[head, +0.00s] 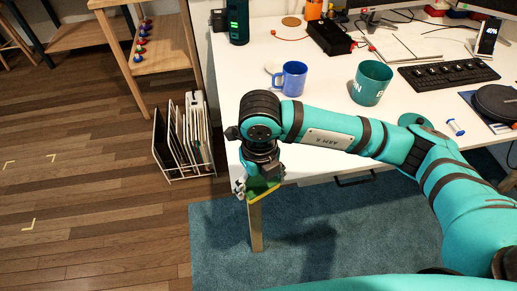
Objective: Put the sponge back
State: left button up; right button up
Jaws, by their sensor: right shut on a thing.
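My right gripper (255,187) reaches out past the front left corner of the white desk and points downward. It is shut on a green and yellow sponge (264,188), which shows just under the fingers. The sponge is partly hidden by the gripper, and it is held in the air above the floor and rug area. My left gripper is not in the head view.
The white desk (325,95) bears a blue mug (291,79), a teal cup (371,83) and a keyboard (448,74). A white rack (184,140) stands on the wooden floor to the left. A wooden shelf (160,56) with small coloured objects is behind it.

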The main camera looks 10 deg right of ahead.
jog(key=w, duration=0.4)
jog(key=w+d+f+p, duration=0.1)
jog(key=w, duration=0.4)
jog(key=w+d, duration=0.1)
jog(key=w, duration=0.3)
jog(key=shift+w+f, duration=0.15)
jog(key=shift+w, duration=0.2)
notch_tip(320, 180, down, 4)
jog(key=shift+d+r+p, duration=0.1)
jog(key=shift+r+p, duration=0.15)
jog(key=shift+p, duration=0.3)
jog(key=shift+f, duration=0.1)
jog(key=shift+f, duration=0.15)
jog(key=o, duration=1.1)
jog(key=shift+c, duration=0.2)
